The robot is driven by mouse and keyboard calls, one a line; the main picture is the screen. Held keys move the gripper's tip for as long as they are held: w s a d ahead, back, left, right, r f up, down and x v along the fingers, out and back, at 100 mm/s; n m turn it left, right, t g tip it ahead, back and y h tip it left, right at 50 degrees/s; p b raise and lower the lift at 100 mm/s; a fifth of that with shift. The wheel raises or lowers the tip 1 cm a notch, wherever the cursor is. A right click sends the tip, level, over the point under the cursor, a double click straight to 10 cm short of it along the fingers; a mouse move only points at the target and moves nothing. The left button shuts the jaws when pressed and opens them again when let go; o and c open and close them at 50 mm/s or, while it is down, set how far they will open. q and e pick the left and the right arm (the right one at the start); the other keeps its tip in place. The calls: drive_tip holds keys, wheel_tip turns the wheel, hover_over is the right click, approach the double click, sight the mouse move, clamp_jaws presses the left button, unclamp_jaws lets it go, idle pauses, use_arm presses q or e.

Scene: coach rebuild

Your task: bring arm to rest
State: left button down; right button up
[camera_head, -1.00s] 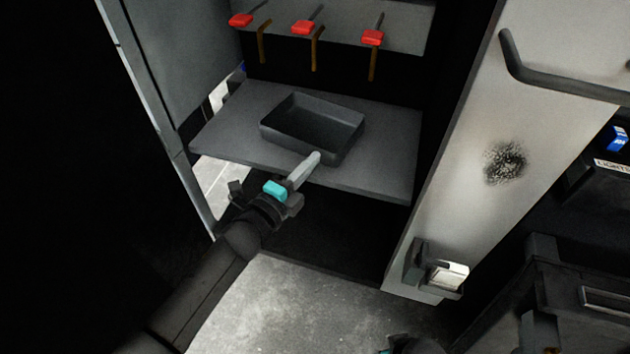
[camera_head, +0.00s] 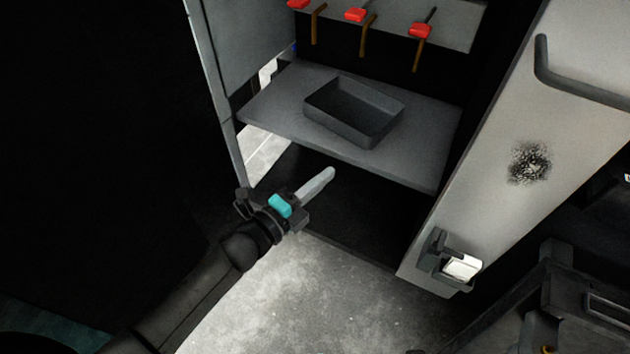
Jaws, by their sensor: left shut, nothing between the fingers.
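My left arm comes in from the lower left. My left gripper (camera_head: 328,174) is shut and empty. In the picture it shows just below the front edge of the grey shelf (camera_head: 400,170), apart from the tray. An empty dark tray (camera_head: 352,122) sits on that shelf. My right gripper does not show.
Tools with red heads (camera_head: 356,15) hang in a row from the upper shelf. An open pale door (camera_head: 500,130) with a dark handle (camera_head: 570,88) and a latch (camera_head: 452,262) stands to the right. The grey floor (camera_head: 300,300) below looks clear.

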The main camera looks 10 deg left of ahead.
use_arm(q)
drive_tip(key=shift+v, duration=1.15)
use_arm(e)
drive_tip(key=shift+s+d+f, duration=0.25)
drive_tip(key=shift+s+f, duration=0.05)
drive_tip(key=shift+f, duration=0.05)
